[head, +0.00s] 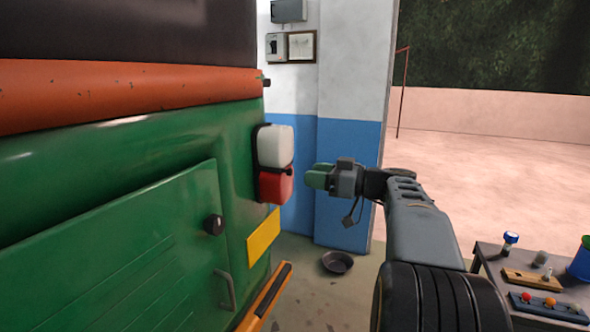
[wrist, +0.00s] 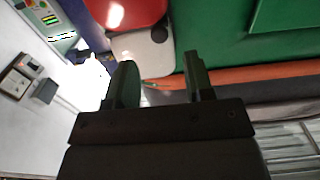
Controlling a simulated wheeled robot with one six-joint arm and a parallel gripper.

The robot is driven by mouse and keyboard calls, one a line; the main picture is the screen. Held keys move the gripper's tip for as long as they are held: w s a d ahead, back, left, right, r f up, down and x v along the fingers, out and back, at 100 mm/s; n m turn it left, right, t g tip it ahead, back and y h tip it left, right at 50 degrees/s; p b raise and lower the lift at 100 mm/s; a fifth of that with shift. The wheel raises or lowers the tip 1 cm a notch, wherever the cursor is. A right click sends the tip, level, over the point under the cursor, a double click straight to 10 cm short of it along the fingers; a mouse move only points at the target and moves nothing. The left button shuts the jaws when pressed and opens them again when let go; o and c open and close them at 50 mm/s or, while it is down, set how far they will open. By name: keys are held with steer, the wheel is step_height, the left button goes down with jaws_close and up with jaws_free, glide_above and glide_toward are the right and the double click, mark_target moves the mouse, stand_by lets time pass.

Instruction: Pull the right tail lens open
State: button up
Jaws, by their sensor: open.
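The right tail lens (head: 275,146) sits at the rear corner of the green rickshaw body, white above and red below, in a dark housing. A small dark tab (head: 291,171) stands out at its side near the white-red border. In the wrist view the lens (wrist: 130,47) shows beyond the fingers, the view being turned, with a dark round knob (wrist: 158,35) on it. My gripper (head: 312,178) is to the right of the lens, apart from it in the head view. Its two fingers (wrist: 160,82) are spread with nothing between them.
The green rickshaw panel with a door handle (head: 224,290) and yellow plate (head: 263,237) fills the left. A dark pan (head: 337,262) lies on the floor. A table (head: 490,256) with tools stands at lower right. The blue-white wall (head: 345,150) is behind my gripper.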

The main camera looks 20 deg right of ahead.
mark_target(292, 171)
steer(key=shift+p+x, duration=0.5)
steer(key=shift+x, duration=2.35)
jaws_close()
